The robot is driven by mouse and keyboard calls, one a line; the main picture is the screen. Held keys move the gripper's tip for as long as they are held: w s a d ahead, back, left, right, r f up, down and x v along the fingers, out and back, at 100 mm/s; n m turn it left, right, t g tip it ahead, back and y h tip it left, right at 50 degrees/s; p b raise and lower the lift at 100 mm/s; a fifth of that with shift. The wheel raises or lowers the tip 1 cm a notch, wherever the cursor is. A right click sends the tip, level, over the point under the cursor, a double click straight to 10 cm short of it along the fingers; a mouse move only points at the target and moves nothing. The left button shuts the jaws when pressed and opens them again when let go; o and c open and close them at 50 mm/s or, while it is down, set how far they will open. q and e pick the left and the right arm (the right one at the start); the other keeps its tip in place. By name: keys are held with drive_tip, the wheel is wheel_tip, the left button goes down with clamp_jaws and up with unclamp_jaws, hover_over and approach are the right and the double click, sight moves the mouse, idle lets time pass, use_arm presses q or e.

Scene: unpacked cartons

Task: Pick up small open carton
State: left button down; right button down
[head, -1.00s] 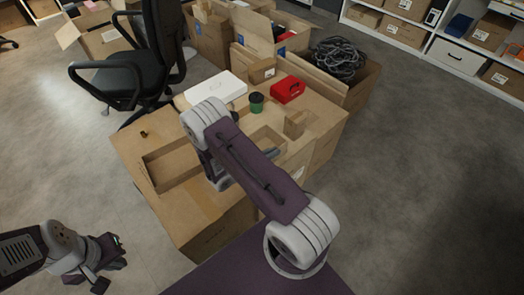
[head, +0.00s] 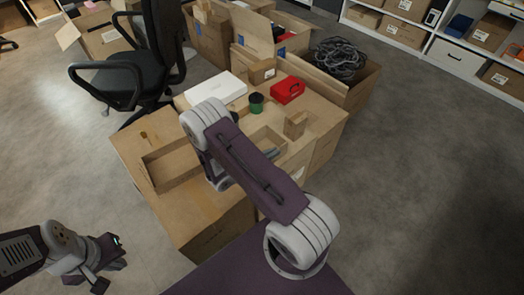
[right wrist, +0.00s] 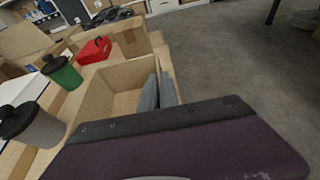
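The small open carton (head: 262,132) is a tan, open-topped box on the larger cartons, partly hidden behind my right arm in the head view. In the right wrist view the small open carton (right wrist: 112,78) shows its open inside. My right gripper (right wrist: 159,88) has its two grey fingers close together at the carton's right wall, one inside, with the thin wall seemingly pinched between them. In the head view only a bit of a grey finger shows by the carton. My left gripper (head: 104,268) hangs low at the left over the floor, away from everything; its finger gap is unclear.
A grey lidded cup (right wrist: 32,130) is close at left in the wrist view. Floor at right is clear.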

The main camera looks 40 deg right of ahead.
idle(0.7)
drive_tip(key=shift+r+p, duration=0.3)
drive_tip(key=shift+r, duration=0.2)
drive_tip(key=s+a+r+p, duration=0.5)
drive_tip(key=s+r, duration=0.5)
drive_tip(key=shift+s+a, duration=0.2)
